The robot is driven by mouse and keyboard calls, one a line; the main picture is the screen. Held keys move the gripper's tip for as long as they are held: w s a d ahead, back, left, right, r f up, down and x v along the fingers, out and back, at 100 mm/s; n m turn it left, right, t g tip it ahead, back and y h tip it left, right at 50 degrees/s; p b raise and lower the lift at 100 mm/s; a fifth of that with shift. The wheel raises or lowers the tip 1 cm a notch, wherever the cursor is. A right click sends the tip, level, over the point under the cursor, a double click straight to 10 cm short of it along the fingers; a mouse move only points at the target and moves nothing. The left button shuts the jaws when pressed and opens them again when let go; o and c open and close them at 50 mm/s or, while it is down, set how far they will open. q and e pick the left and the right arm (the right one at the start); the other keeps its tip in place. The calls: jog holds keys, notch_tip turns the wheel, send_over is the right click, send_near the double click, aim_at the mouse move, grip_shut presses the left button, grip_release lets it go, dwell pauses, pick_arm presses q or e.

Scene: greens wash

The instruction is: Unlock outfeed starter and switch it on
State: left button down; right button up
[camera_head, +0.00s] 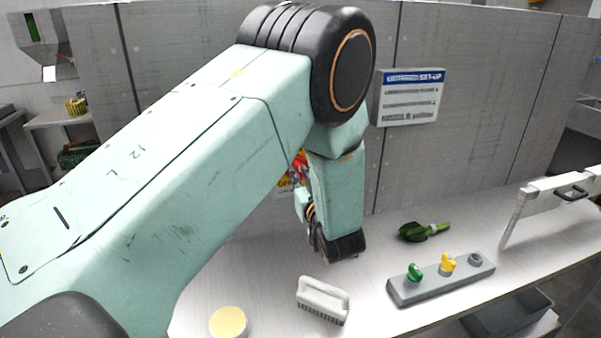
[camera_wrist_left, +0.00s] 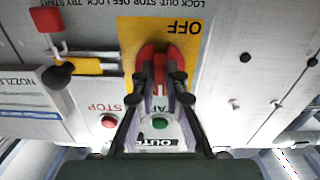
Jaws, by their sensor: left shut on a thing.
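The outfeed starter panel shows upside down in the left wrist view, with a yellow plate (camera_wrist_left: 190,65) marked OFF and a partly covered label (camera_wrist_left: 160,143) beginning "OUTF". A red rotary handle (camera_wrist_left: 160,60) stands on the plate. My left gripper (camera_wrist_left: 162,92) is shut on this handle. A red padlock-like block (camera_wrist_left: 47,20) is beside the plate at upper left, near a yellow bar (camera_wrist_left: 88,66). A red STOP button (camera_wrist_left: 109,121) and a green START button (camera_wrist_left: 159,123) show by the fingers. In the head view my left arm hides most of the starter.
On the bench are a white brush (camera_head: 322,299), a grey block (camera_head: 440,280) with green and yellow pegs, a dark green bundle (camera_head: 424,231) and a round tub (camera_head: 228,322). A set-up sign (camera_head: 411,97) hangs on the grey wall.

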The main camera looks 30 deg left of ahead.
pick_arm(q)
jog(key=shift+s+f+m, duration=0.1)
jog(key=shift+f+m, duration=0.05)
jog(key=shift+m, duration=0.35)
jog(key=c, duration=1.4)
grip_release()
jog(key=shift+d+r, duration=0.1)
jog(key=shift+r, duration=0.1)
jog(key=shift+r, duration=4.95)
